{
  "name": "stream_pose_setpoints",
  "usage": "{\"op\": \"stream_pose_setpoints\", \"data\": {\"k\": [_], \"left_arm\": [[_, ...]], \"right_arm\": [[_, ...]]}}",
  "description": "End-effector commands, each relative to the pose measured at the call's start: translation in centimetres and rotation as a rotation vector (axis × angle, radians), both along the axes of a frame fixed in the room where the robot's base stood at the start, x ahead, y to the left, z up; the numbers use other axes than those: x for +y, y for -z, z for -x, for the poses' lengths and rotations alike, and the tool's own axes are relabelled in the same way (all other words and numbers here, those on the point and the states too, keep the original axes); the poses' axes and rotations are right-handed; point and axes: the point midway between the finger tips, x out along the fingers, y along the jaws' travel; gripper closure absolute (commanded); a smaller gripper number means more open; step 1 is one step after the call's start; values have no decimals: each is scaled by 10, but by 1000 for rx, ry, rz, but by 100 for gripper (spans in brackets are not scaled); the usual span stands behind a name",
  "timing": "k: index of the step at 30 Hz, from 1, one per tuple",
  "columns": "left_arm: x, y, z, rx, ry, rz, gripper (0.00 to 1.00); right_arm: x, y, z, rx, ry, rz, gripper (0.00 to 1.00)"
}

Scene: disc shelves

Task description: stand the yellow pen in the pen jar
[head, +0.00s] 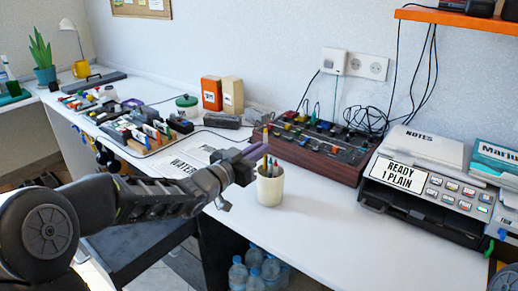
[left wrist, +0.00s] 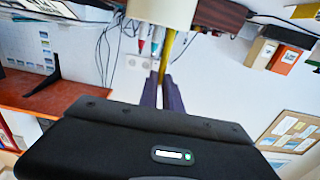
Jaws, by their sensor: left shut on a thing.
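The cream pen jar (head: 270,188) stands upright on the white desk with several pens in it. It also shows upside down at the top of the left wrist view (left wrist: 162,10). My left gripper (head: 260,151) reaches in from the left, its purple fingers just above the jar's rim. The fingers are shut on the yellow pen (left wrist: 168,46), which is roughly upright. The pen's lower end meets the jar's rim in the left wrist view; I cannot tell how far inside it is. A red pen (left wrist: 141,46) and a teal pen stick out beside it. My right gripper is not in view.
A brown mixer panel (head: 312,150) is behind the jar, and a printer-like machine (head: 430,185) stands at the right. A tray of small parts (head: 145,130) and a paper sheet (head: 188,164) lie to the left. The desk right of the jar is clear.

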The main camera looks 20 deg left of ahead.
Motion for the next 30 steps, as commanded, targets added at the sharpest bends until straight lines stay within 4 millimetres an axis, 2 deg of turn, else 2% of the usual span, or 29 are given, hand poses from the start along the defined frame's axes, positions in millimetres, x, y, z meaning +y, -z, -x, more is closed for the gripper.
{"op": "stream_pose_setpoints", "data": {"k": [1, 7, 21, 22, 30], "left_arm": [[0, 8, 0, 0, 0, 0, 100], [0, 18, 0, 0, 0, 0, 100], [0, 20, 0, 0, 0, 0, 100], [0, 20, 0, 0, 0, 0, 89], [0, 20, 0, 0, 0, 0, 67]], "right_arm": [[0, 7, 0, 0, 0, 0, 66], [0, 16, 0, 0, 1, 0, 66], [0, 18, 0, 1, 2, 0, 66], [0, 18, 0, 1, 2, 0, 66], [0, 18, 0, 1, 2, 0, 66]]}}
